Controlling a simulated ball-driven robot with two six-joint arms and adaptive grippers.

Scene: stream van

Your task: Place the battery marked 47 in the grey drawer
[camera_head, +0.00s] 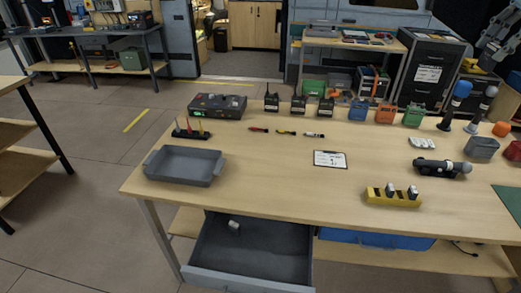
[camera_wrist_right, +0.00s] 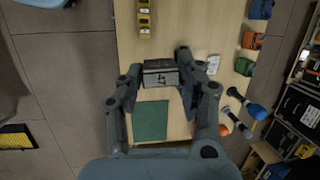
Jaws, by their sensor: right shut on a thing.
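A dark battery (camera_wrist_right: 160,73) with a pale label that seems to read 47, turned sideways, sits between the fingers of my right gripper (camera_wrist_right: 153,80), which is shut on it. In the head view my right gripper (camera_head: 490,58) is raised at the upper right edge, and the battery cannot be made out there. The grey drawer (camera_head: 248,281) is pulled open under the front of the workbench, far left of the gripper. My left gripper is not in view.
On the workbench (camera_head: 270,180), a yellow holder (camera_head: 378,196) carries batteries, and a grey tray (camera_head: 180,178) stands at the left. The space above the drawer is clear.

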